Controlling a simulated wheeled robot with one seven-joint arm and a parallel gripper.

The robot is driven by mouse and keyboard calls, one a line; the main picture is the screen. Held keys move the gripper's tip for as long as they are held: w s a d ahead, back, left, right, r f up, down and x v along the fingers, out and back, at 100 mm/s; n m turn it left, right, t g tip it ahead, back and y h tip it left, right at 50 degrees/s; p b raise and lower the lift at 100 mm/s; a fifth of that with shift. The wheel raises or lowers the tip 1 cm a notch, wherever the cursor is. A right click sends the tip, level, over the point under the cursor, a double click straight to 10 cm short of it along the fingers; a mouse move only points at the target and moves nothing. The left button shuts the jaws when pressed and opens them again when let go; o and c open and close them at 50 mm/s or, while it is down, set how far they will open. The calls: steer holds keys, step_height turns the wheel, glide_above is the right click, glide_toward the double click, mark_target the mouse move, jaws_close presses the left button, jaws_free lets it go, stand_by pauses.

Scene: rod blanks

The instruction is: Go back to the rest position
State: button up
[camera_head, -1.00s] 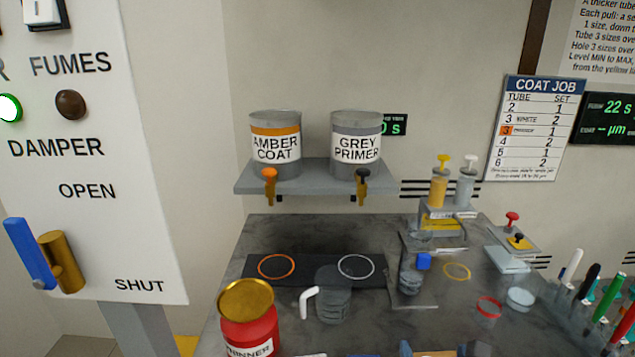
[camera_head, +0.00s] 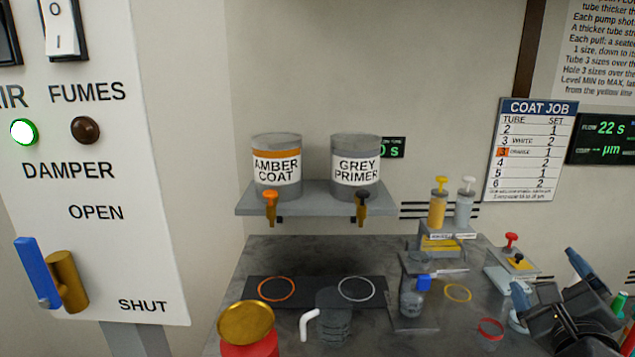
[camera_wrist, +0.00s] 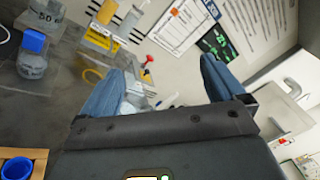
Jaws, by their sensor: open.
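My gripper (camera_head: 546,291) shows at the lower right of the head view, over the right end of the grey bench (camera_head: 300,253). Its two blue fingers stand wide apart with nothing between them. In the wrist view my gripper (camera_wrist: 160,88) is also open and empty, its fingers reaching out above the bench's right part.
A shelf (camera_head: 315,197) holds the amber coat can (camera_head: 277,168) and grey primer can (camera_head: 356,168). A clear jug (camera_head: 333,318) and a red thinner can (camera_head: 247,330) stand at the bench front. The damper panel (camera_head: 90,190) is at left. Space above the bench middle is free.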

steer(key=s+d+r+n+t+y, duration=0.3)
steer(key=s+r+n, duration=0.35)
steer(key=n, duration=0.95)
steer(key=s+a+f+n+g+y, duration=0.1)
steer(key=s+a+f+n, duration=0.35)
steer(key=s, duration=0.55)
steer(key=s+a+f+n+g+y, duration=0.1)
steer(key=s+a+f+n+g, duration=0.2)
steer(key=s+f, duration=0.45)
steer(key=s+a+f+n+y, duration=0.1)
steer(key=s+a+f+n, duration=0.4)
steer(key=s, duration=0.6)
steer(key=s+a+r+g, duration=0.1)
steer(key=s+a, duration=0.3)
steer(key=s, duration=0.3)
steer(key=shift+s+a+n, duration=0.2)
steer(key=shift+s+n, duration=0.05)
steer(key=shift+n, duration=0.2)
steer(key=shift+r, duration=0.1)
